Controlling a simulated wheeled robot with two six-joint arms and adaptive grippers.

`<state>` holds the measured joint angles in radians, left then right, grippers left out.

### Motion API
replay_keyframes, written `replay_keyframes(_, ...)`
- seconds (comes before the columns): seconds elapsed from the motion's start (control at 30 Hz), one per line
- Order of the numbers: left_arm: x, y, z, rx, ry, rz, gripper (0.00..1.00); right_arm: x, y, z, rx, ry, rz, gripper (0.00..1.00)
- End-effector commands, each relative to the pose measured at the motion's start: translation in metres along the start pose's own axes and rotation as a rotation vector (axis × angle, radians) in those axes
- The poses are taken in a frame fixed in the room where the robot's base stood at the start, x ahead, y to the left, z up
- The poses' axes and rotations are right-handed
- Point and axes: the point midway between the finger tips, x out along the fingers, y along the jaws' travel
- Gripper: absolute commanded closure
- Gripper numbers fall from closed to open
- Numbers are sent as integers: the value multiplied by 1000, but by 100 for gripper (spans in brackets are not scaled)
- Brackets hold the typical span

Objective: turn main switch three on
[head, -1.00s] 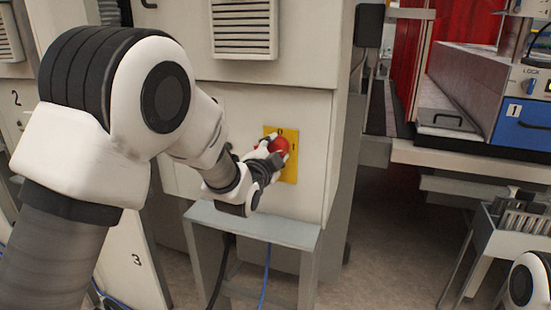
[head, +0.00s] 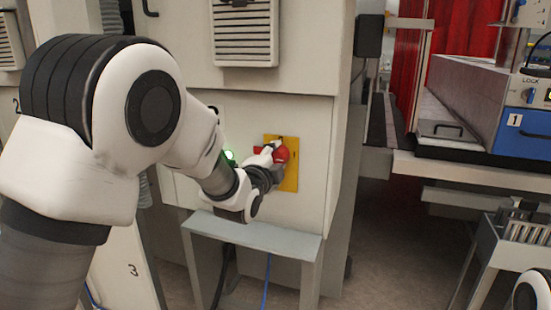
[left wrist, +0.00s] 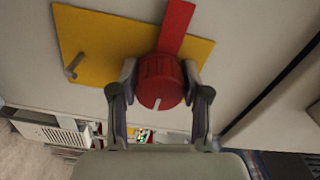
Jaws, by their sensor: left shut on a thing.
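The main switch is a red rotary knob (head: 282,154) on a yellow plate (head: 291,182), low on a pale cabinet front. In the left wrist view the knob (left wrist: 160,82) has a flat red bar (left wrist: 176,28) reaching across the yellow plate (left wrist: 105,36) and a pale mark on its face. My left gripper (head: 272,156) is shut on the knob, with one finger on each side in the wrist view (left wrist: 160,76). The gripper hides part of the switch and the plate's markings in the head view. My right gripper is out of view.
The cabinet (head: 330,120) has a vent (head: 245,35) above the switch. A grey ledge (head: 255,235) with cables beneath stands below my left wrist. A machine with a blue panel (head: 525,137) and a grey rack (head: 510,235) stand at the right. A small peg (left wrist: 72,68) sticks out of the plate.

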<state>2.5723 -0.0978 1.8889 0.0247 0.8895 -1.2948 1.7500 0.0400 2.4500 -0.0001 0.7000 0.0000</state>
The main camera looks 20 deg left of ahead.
Motion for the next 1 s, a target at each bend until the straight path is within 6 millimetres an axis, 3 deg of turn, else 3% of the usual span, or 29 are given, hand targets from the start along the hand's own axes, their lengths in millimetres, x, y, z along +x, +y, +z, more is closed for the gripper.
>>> replay_keyframes(0.07, 0, 3, 0, 3, 1, 6, 88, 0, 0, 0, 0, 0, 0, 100)
replay_keyframes(0.1, 0, 3, 0, 3, 0, 6, 39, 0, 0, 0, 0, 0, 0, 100)
replay_keyframes(0.13, 0, 3, 0, 3, 0, 6, 29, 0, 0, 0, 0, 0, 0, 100)
replay_keyframes(0.43, -1, 1, 0, 1, 0, 3, 28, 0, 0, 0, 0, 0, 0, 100)
replay_keyframes(0.57, -10, 1, 0, 1, 0, 3, 28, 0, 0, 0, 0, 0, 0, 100)
replay_keyframes(1.0, -109, 1, -1, 2, 1, 4, 28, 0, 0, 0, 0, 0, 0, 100)
